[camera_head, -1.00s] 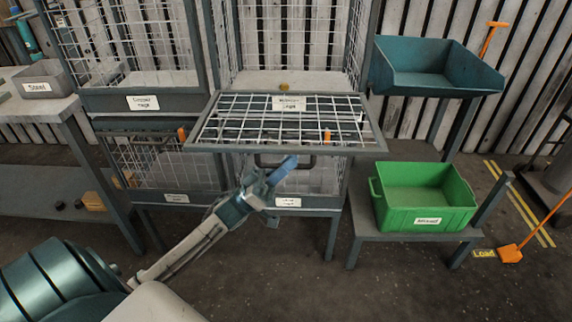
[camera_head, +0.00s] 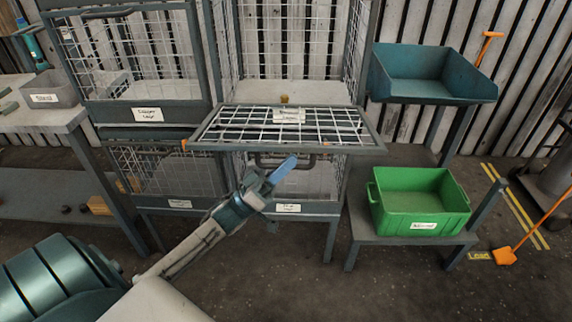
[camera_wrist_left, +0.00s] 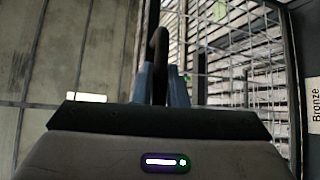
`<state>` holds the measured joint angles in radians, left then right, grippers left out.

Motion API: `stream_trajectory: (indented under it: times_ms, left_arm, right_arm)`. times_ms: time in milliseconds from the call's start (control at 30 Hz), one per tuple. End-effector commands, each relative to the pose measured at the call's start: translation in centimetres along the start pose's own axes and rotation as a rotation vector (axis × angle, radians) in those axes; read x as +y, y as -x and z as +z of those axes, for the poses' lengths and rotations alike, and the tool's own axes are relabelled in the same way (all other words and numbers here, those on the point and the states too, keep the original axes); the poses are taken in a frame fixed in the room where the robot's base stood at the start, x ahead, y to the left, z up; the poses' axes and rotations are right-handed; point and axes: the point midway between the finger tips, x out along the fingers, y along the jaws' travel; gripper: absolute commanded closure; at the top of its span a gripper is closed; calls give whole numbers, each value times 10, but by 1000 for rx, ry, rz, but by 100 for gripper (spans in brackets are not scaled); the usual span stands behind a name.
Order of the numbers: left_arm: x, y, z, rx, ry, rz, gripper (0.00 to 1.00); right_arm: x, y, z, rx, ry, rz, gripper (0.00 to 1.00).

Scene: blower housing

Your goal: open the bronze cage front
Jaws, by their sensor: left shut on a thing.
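The bronze cage front (camera_head: 240,128) is a grey-framed wire mesh panel in the middle of the head view. It is swung out and lies nearly flat, and the cage above it stands open. A dark bar handle (camera_head: 265,164) shows just below its near edge. My left gripper (camera_head: 280,172) has blue fingers and reaches up to this handle from below. In the left wrist view the fingers (camera_wrist_left: 160,85) are shut on a dark curved bar. A "Bronze" label (camera_wrist_left: 315,105) shows there at the right edge. My right gripper is not in view.
A copper-labelled cage (camera_head: 150,112) stands to the left, with lower cages (camera_head: 180,205) beneath. A green bin (camera_head: 420,215) sits on a low stand at the right. A teal tray (camera_head: 430,85) stands behind it. The floor in front is clear beside my arm.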

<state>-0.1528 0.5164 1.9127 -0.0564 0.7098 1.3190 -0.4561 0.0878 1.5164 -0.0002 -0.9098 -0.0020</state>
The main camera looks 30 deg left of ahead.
Motion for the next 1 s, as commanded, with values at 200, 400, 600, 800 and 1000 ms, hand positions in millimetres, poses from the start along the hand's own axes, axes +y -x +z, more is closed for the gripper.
stream_trajectory:
  times_ms: [200,400,600,800,1000]
  left_arm:
    - [0,0,0,1,2,0,100]
    - [0,0,0,1,1,1,66]
    - [0,0,0,1,1,1,66]
    - [0,0,0,1,1,1,66]
    - [-1,15,2,-4,2,-1,66]
  right_arm:
    - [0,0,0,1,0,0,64]
    - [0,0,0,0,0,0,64]
    - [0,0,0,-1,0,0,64]
    - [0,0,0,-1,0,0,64]
    - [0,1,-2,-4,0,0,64]
